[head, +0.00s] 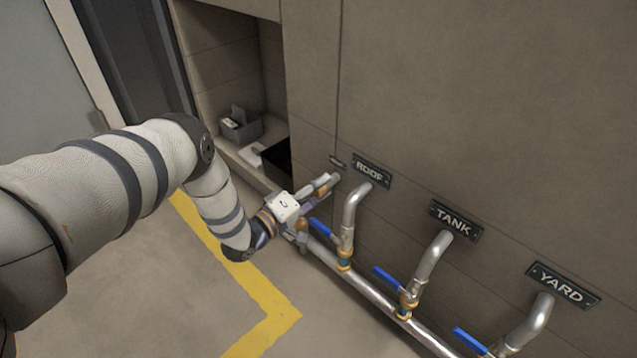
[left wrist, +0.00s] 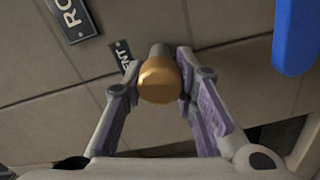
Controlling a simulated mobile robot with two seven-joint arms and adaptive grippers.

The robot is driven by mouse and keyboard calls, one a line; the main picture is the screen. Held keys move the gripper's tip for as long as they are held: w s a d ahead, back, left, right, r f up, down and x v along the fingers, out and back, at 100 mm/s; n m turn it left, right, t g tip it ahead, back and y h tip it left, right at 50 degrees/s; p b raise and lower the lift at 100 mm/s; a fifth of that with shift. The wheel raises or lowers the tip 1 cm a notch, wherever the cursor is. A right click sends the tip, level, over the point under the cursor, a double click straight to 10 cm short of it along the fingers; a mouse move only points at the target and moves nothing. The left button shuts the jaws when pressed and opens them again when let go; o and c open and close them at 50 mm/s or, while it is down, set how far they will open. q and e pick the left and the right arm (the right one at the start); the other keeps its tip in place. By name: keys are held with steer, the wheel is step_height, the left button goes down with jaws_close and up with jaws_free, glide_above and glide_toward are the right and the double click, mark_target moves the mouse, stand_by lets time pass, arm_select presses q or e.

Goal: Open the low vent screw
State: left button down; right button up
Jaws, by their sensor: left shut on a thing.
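The low vent screw is a brass-coloured knob (left wrist: 160,80) on a short grey stub in the left wrist view. A small plate ending in "NT" (left wrist: 122,56) is on the wall beside it. My left gripper (left wrist: 160,84) has one finger on each side of the knob and is shut on it. In the head view, my left gripper (head: 322,187) reaches to the wall at the left end of the pipes, below the small vent plate (head: 337,162). The knob is mostly hidden there by the fingers. My right gripper is not in view.
Pipes with blue lever handles (head: 388,278) run to the right under the ROOF (head: 371,170), TANK (head: 456,220) and YARD (head: 563,285) plates. One blue lever (head: 320,228) is close to my left gripper. A grey caddy (head: 240,124) sits in the wall recess. Floor at lower left is clear.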

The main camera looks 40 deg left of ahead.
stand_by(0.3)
arm_select(q)
steer(key=c, duration=1.3)
jaws_free()
steer(key=s, duration=0.8)
steer(key=s+a, duration=0.1)
steer(key=s, duration=0.3)
steer(key=shift+d, duration=0.1)
